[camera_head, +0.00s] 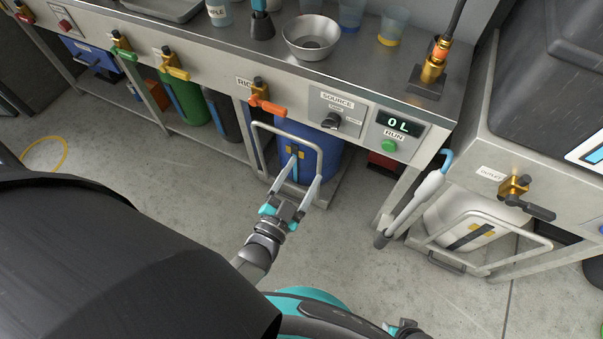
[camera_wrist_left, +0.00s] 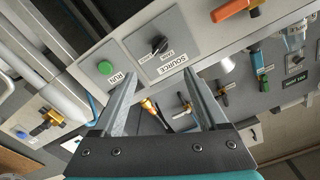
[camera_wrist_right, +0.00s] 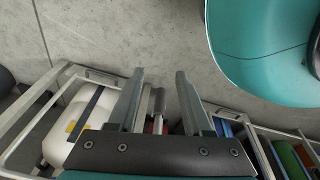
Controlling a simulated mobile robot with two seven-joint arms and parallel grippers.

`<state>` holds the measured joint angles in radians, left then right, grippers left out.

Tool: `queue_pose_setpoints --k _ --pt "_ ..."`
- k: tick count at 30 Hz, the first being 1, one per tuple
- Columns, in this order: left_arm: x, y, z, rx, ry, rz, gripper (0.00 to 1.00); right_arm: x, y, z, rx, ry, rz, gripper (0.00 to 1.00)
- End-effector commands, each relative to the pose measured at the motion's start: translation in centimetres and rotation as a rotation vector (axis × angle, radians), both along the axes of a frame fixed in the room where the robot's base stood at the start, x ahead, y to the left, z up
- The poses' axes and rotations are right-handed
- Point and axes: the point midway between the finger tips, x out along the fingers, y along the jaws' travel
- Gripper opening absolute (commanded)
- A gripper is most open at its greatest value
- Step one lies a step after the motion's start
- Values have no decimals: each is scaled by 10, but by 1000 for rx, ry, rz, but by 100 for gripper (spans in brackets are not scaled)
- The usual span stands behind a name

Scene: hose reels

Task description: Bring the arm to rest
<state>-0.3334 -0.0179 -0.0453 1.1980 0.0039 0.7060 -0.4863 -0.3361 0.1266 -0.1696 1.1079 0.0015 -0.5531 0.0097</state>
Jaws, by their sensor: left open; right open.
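My left gripper (camera_head: 307,169) is open and empty, low in front of the bench, with its fingers spread toward the blue drum (camera_head: 322,150) and its frame. In the left wrist view its two fingers (camera_wrist_left: 162,74) are apart, with the SOURCE selector knob (camera_wrist_left: 157,45) and green RUN button (camera_wrist_left: 105,67) beyond them. My right gripper (camera_wrist_right: 159,73) shows clearly only in the right wrist view, open and empty over the floor. A small part of the right arm seems to show at the bottom of the head view. My dark arm link hides the lower left.
The steel bench (camera_head: 385,75) carries a metal bowl (camera_head: 312,37), cups and a brass fitting (camera_head: 433,65). An orange-handled valve (camera_head: 264,100) juts from its front. A white hose wand (camera_head: 415,198) hangs at right, near a white drum (camera_head: 470,220). The floor (camera_head: 400,290) is clear.

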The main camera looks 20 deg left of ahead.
Motion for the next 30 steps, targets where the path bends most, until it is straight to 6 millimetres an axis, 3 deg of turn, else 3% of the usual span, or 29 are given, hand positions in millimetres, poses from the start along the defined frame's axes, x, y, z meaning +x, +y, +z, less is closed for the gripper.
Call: queue_pose_setpoints --k 13,17,20,24,27,30 --pt "0 0 -2 -2 10 -2 76 0 0 0 -1 -1 0 50" --pt "-9 -1 -31 -27 129 -18 76 -3 -3 0 -2 1 1 50" --pt "-30 1 -79 -67 336 -32 76 -15 -9 -5 -9 9 1 50" --pt "-90 16 -156 -124 713 -2 76 -32 -19 -8 -18 13 1 50" --pt "-144 35 -196 -146 961 58 76 -42 -26 -10 -23 14 1 50" --pt "-193 55 -218 -152 1153 131 76 -52 -32 -11 -27 14 1 50"
